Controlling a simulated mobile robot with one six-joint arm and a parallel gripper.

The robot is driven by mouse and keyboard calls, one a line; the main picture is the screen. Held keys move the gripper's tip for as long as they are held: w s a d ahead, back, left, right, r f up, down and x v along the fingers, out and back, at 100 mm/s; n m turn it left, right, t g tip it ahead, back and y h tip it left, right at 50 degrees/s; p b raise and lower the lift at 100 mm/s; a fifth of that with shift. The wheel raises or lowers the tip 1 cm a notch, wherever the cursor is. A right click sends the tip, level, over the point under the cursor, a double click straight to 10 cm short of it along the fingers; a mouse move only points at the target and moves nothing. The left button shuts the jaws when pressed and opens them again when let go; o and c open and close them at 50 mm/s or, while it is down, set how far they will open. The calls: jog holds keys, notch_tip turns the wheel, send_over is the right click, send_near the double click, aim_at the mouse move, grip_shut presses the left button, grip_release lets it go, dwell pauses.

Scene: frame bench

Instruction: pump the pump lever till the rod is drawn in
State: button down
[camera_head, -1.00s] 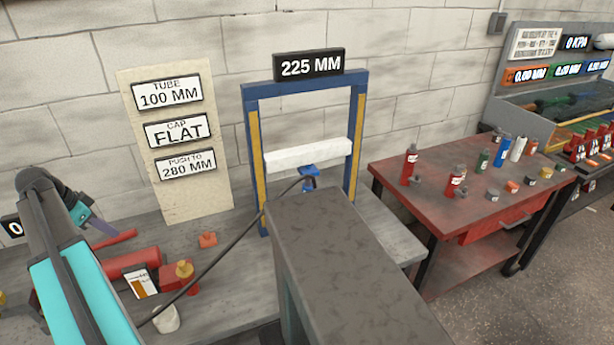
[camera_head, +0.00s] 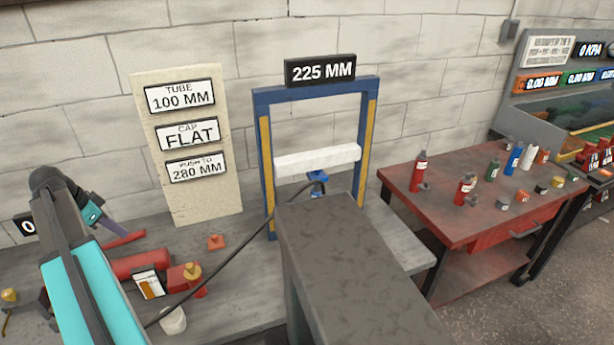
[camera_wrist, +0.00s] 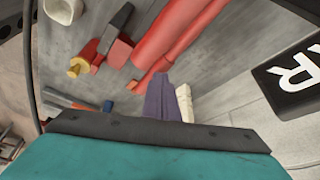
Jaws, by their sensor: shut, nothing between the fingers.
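The red pump lies on the grey bench at the left in the head view, with a long red cylinder (camera_head: 137,264) and a brass-knobbed block (camera_head: 188,280). The cylinder also shows in the wrist view (camera_wrist: 192,30). A thin red bar, apparently the pump lever (camera_head: 123,240), lies alongside it. My gripper (camera_head: 122,231) is shut and empty near the bar's far end; its purple finger (camera_wrist: 160,97) shows just below the bar in the wrist view. Contact cannot be told. A black hose runs to a blue fitting (camera_head: 318,177) under the white crossbar (camera_head: 318,160). The rod is not clearly visible.
The blue press frame (camera_head: 263,150) carries a 225 MM display (camera_head: 320,70). A board (camera_head: 205,205) reads push to 280 MM. A large grey block (camera_head: 340,240) hides the frame's lower part. A red table (camera_head: 450,225) with bottles stands at right.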

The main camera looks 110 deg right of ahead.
jog(key=shift+r+p, duration=0.9)
jog(key=shift+r, duration=1.15)
